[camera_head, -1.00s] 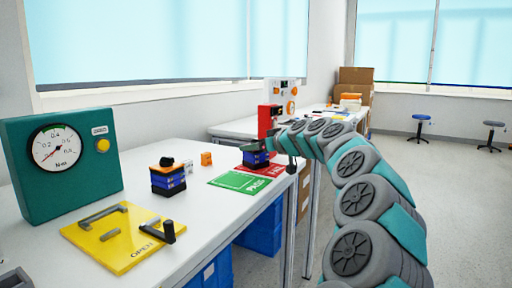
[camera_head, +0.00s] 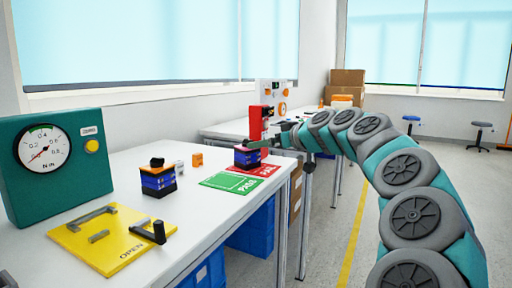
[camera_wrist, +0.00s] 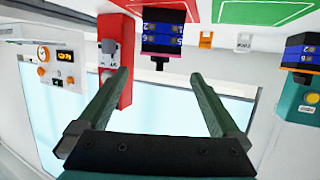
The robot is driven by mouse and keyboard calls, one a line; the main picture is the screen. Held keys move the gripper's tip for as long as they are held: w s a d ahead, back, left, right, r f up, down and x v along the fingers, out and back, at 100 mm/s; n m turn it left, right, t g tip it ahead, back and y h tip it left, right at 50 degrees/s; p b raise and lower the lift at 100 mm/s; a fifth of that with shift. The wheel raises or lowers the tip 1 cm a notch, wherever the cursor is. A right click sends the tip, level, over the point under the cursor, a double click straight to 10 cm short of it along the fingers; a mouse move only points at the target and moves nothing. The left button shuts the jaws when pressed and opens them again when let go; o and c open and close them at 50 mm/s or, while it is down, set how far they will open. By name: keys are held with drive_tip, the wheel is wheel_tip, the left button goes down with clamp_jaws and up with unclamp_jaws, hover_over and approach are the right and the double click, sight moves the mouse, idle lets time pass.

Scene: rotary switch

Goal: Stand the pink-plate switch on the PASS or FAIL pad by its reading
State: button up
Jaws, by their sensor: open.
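The pink-plate switch (camera_head: 247,158) is a dark blue block with a dark top. It stands upright at the back of the red FAIL pad (camera_head: 268,171). In the wrist view, the switch (camera_wrist: 163,30) appears inverted, with its pink plate and knob downward in the picture. The green PASS pad (camera_head: 232,183) lies in front and is bare; it also shows in the wrist view (camera_wrist: 262,12). My gripper (camera_head: 258,144) is open and empty near the switch's top. In the wrist view, the switch appears between the finger lines (camera_wrist: 160,78), beyond the tips and apart from them.
An orange-plate switch (camera_head: 157,182) stands on the white table. A yellow OPEN plate (camera_head: 82,247) with handles and a teal gauge box (camera_head: 58,190) are at left. A red post (camera_head: 256,122) stands behind the pads. Small orange (camera_head: 197,160) and white blocks lie between.

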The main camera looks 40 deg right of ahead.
drive_tip(key=v, duration=0.2)
drive_tip(key=shift+s+r, duration=0.1)
drive_tip(key=shift+s, duration=0.15)
idle(0.5)
